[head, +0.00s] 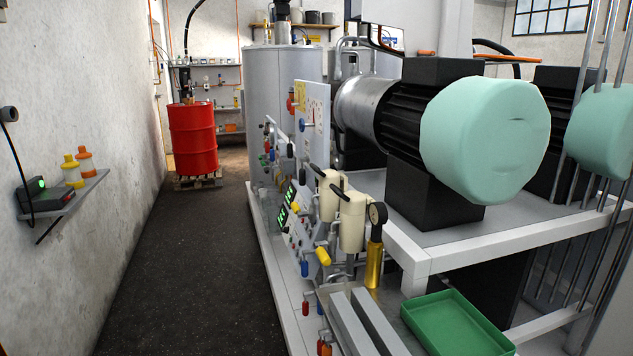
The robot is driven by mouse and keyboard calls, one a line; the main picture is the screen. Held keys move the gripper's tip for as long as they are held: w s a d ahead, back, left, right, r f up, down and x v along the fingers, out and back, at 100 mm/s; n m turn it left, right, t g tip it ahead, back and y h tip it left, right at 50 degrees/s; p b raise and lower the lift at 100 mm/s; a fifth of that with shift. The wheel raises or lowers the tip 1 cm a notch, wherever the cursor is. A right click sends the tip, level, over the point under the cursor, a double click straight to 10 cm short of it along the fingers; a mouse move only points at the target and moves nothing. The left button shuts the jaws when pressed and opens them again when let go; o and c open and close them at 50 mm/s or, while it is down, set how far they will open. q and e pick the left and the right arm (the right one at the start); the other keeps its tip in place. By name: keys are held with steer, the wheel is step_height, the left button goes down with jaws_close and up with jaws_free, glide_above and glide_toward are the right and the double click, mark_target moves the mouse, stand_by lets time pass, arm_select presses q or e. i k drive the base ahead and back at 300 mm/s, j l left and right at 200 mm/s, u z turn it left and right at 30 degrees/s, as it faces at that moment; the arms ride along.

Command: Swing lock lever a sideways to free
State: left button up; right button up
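Two cream cylindrical housings (352,222) stand side by side on the front of the machine. A dark bar or lever lies at a slant over each housing: one at the front (340,192) and one at the back (317,171). No label is readable, so I cannot tell which part is lock lever a. Small handles in red, blue and yellow also show, among them a yellow one (323,256) below the housings. Neither of my grippers is in view.
A green tray (457,325) and a brass cylinder with a gauge (374,262) are near the housings. A large motor with a mint cover (485,140) stands behind. Floor (200,250) at left is clear, up to a red drum (193,140) on a pallet. A shelf (65,205) juts from the left wall.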

mark_target(302, 171)
steer(key=i+j+u, duration=0.1)
steer(key=i, duration=0.2)
steer(key=i+j+z, duration=0.1)
steer(key=j, duration=0.25)
steer(key=i+j, duration=0.15)
steer(key=j, duration=0.2)
steer(key=i+j+z, duration=0.15)
steer(key=j, duration=0.2)
steer(key=i+j, duration=0.1)
steer(key=j, duration=0.25)
steer(key=z, duration=0.05)
